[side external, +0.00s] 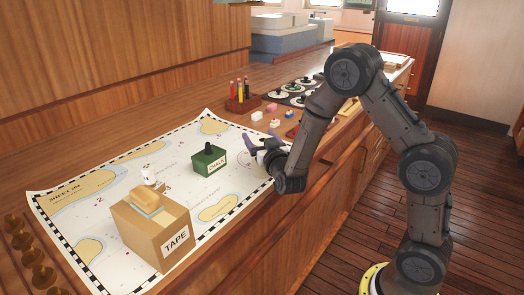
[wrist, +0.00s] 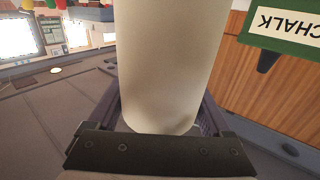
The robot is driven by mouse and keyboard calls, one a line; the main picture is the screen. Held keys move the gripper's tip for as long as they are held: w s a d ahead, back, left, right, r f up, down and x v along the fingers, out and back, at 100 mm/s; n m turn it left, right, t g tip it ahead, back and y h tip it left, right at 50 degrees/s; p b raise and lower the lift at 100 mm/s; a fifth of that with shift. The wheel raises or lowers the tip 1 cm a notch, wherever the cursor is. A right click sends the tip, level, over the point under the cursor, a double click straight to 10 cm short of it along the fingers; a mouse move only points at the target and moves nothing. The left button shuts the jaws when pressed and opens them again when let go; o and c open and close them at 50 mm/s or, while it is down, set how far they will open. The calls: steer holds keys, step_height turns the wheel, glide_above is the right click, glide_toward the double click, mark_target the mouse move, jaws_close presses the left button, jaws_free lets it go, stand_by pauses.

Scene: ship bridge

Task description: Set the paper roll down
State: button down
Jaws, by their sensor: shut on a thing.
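The paper roll (wrist: 168,65) is a plain cream cylinder that fills the middle of the wrist view. My gripper (wrist: 163,108) is shut on it, with a dark finger on each side. In the side view my gripper (side external: 260,148) is low over the right end of the chart, to the right of the green chalk box. There the roll is mostly hidden by the gripper, and I cannot tell whether it touches the surface.
A chart (side external: 110,205) covers the near counter. On it stand a green CHALK box (side external: 209,160), a TAPE carton (side external: 150,232) and a small white figure (side external: 148,174).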

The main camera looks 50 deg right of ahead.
steer(key=shift+r, duration=0.65)
step_height(320, 180, up, 3)
steer(key=shift+f, duration=0.2)
steer(key=s+r, duration=0.2)
steer(key=s+a+r, duration=0.1)
steer(key=s+r, duration=0.1)
steer(key=r, duration=0.1)
steer(key=shift+s+a, duration=0.15)
steer(key=s+a+r, duration=0.3)
steer(key=s+r, duration=0.1)
steer(key=s, duration=0.5)
steer(key=w+a+r+n+t+y, duration=0.2)
steer(key=w+a+r+n+y, duration=0.15)
steer(key=w, duration=0.25)
steer(key=w+d+f, duration=0.2)
steer(key=w+d, duration=0.2)
steer(key=d, duration=0.3)
steer(key=w+d+f, duration=0.1)
steer(key=w+d, duration=0.2)
steer(key=d, duration=0.4)
steer(key=w+d+f, duration=0.5)
steer(key=w+f, duration=0.7)
steer(key=f, duration=0.1)
steer(key=shift+w+m, duration=0.35)
steer(key=shift+m, duration=0.1)
